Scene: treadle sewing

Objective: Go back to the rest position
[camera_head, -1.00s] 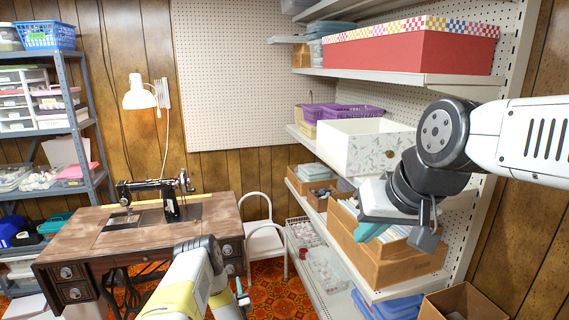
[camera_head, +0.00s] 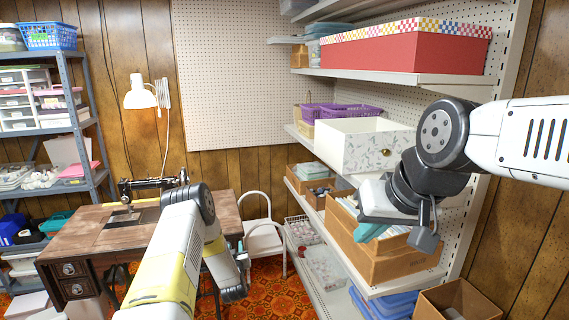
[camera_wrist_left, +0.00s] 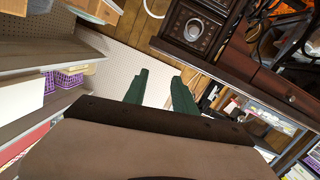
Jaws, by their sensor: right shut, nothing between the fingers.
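My left arm reaches up from the bottom centre of the head view, in front of the sewing table (camera_head: 80,244), with its far end bent downward. In the left wrist view, my left gripper (camera_wrist_left: 160,78) shows two green fingers apart, with nothing between them. My right gripper (camera_head: 425,238) hangs at the right of the head view, fingers pointing down, in front of the shelf's cardboard box (camera_head: 375,262). It is shut and holds nothing. The black sewing machine (camera_head: 150,183) stands on the table, partly hidden by my left arm.
A white shelf unit (camera_head: 455,80) with boxes and bins fills the right side, close to my right arm. A white chair (camera_head: 264,238) stands between table and shelves. A metal rack (camera_head: 75,100) stands at the left. An open carton (camera_head: 480,300) is at the lower right.

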